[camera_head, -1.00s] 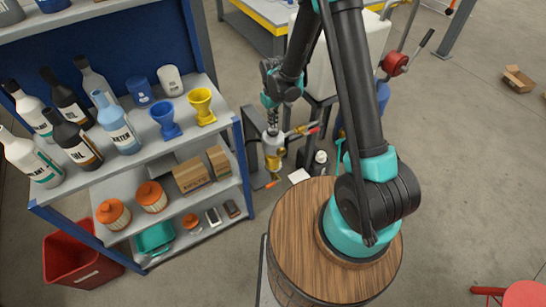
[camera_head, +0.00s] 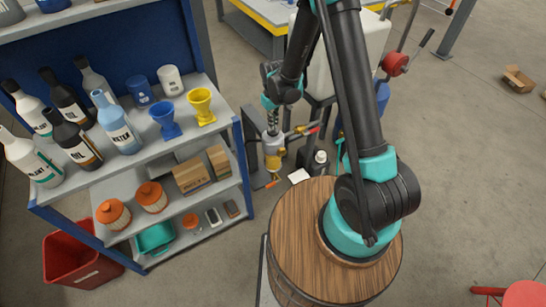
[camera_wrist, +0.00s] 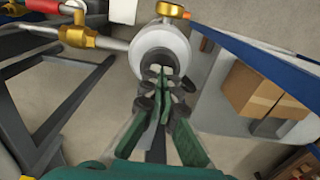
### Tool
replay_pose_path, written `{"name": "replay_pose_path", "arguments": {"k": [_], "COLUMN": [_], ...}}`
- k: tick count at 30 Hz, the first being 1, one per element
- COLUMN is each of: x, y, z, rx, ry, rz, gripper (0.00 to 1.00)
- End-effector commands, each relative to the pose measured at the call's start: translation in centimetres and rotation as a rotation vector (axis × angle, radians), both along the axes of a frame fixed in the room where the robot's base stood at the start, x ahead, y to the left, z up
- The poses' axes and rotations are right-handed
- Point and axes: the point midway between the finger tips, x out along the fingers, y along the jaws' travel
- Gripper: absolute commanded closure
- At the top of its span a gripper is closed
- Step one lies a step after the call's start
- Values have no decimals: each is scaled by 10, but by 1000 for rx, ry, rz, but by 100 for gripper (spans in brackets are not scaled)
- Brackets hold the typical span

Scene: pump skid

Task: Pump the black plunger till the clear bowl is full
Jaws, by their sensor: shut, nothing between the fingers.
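In the wrist view my gripper (camera_wrist: 162,82) has its green fingers closed together over the round grey-white top of the pump head (camera_wrist: 178,38).
A brass fitting (camera_wrist: 172,10) and a pipe with a brass valve (camera_wrist: 78,38) adjoin the pump. The blue-framed shelf (camera_head: 236,125) with bottles and boxes stands close at left. A white tank (camera_head: 345,55) stands behind, and the wooden-topped drum (camera_head: 297,225) is in front.

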Motion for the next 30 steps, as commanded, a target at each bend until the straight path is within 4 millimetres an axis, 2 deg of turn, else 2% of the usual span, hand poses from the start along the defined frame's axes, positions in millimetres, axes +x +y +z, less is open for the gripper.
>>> {"name": "replay_pose_path", "arguments": {"k": [23,30], "x": [0,0], "y": [0,0], "z": [-29,-28], "rx": [0,0], "ry": [0,0], "rz": [0,0], "gripper": [100,100]}}
